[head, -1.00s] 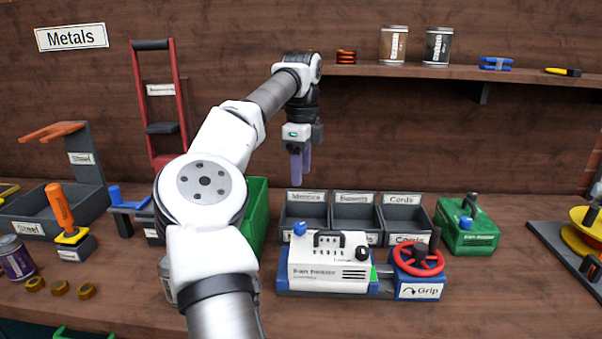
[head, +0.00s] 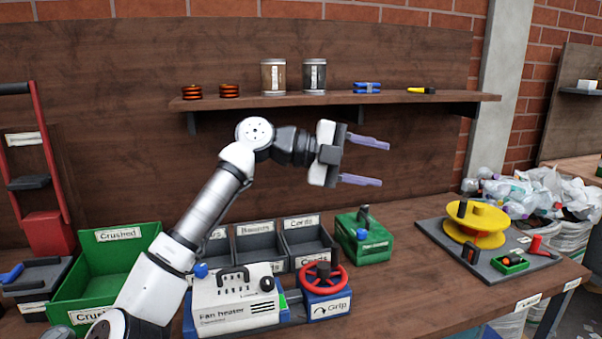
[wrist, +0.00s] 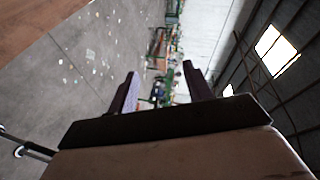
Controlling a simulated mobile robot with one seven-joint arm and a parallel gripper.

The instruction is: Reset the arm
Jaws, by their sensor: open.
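My gripper (head: 362,160) is open and empty in the head view. It is raised above the workbench, in front of the wooden back panel and just below the shelf, with its fingers pointing right. My white and grey arm reaches up to it from the lower left. In the wrist view the two purple fingers (wrist: 160,88) stand apart with nothing between them. Beyond them are a grey floor and a distant hall, tilted in the picture.
Below stand a fan heater (head: 235,300), a red-wheeled grip device (head: 325,283), grey bins (head: 308,240) and a green box (head: 365,238). A green crate (head: 110,270) is left. The shelf (head: 440,97) holds cans. A yellow reel (head: 475,222) is right.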

